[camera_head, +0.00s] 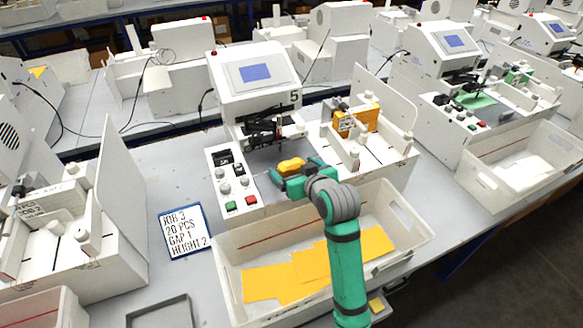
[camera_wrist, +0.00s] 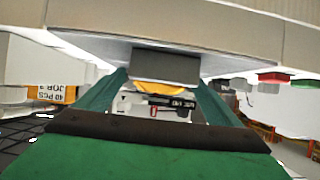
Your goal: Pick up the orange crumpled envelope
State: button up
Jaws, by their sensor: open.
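The orange crumpled envelope (camera_head: 291,165) is a small lumpy piece at the front of the plotter marked 5, just beyond my gripper (camera_head: 285,177). In the wrist view, a strip of orange, seemingly the envelope (camera_wrist: 166,87), shows between my gripper's teal fingers (camera_wrist: 160,98), partly hidden by a dark grey block. My gripper is open, with the fingers apart. I cannot tell whether either finger touches the envelope.
A white bin (camera_head: 232,250) with flat orange envelopes stands in front, under my arm. A control panel with buttons (camera_head: 232,182) is to the left. A white tray with an upright orange pack (camera_head: 357,119) is to the right. A job card (camera_head: 185,232) lies on the table.

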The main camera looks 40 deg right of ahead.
jog(key=c, duration=1.1)
jog(key=shift+r, duration=0.1)
